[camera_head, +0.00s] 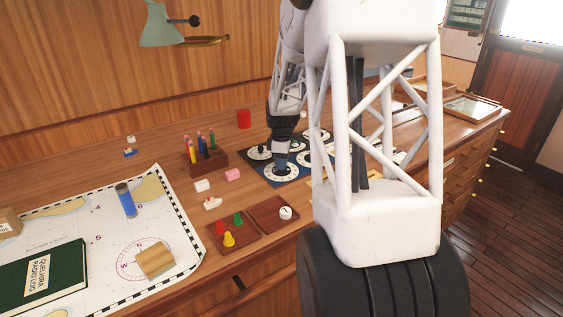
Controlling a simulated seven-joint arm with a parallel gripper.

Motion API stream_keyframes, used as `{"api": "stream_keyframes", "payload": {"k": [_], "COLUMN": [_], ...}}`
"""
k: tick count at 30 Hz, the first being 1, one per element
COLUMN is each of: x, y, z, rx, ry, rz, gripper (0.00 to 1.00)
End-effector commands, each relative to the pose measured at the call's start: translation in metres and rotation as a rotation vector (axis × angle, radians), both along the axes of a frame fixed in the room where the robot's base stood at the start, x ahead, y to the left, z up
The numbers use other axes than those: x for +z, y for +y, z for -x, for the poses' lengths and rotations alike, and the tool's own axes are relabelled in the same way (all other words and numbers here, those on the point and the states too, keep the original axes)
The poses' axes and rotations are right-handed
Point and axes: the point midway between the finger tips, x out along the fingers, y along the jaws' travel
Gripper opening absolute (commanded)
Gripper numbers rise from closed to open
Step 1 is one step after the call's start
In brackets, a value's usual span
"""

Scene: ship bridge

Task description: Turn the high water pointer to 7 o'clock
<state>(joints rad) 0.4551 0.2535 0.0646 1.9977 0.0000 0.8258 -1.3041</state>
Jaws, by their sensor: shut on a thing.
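A dark blue panel (262,174) with several round white dials lies on the wooden counter, partly hidden by my arm. My gripper (281,168) points down over the front dial (280,174) of this panel. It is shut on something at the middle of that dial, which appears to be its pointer. The fingertips and the pointer's direction are too small and covered to make out. The dial's lettering cannot be read, so I cannot tell from it which dial is the high water one.
Left of the panel stand a pen rack (206,157), a pink block (233,174) and a white block (202,186). Wooden trays (250,237) with small game pieces lie in front. A chart (105,215) covers the left. A red cylinder (243,118) stands behind.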

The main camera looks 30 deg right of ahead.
Motion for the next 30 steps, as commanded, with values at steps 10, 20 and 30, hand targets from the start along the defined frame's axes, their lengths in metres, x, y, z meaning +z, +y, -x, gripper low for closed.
{"api": "stream_keyframes", "payload": {"k": [10,20,30], "x": [0.0009,0.0014,0.001], "y": [0.0,0.0001,0.0003], "z": [-0.0001,0.0,0.0], "rx": [-0.084,-0.317,-0.638], "ry": [-0.001,-0.002,-0.001], "rz": [0.001,0.001,0.0], "gripper": [0.01,0.01,0.01]}}
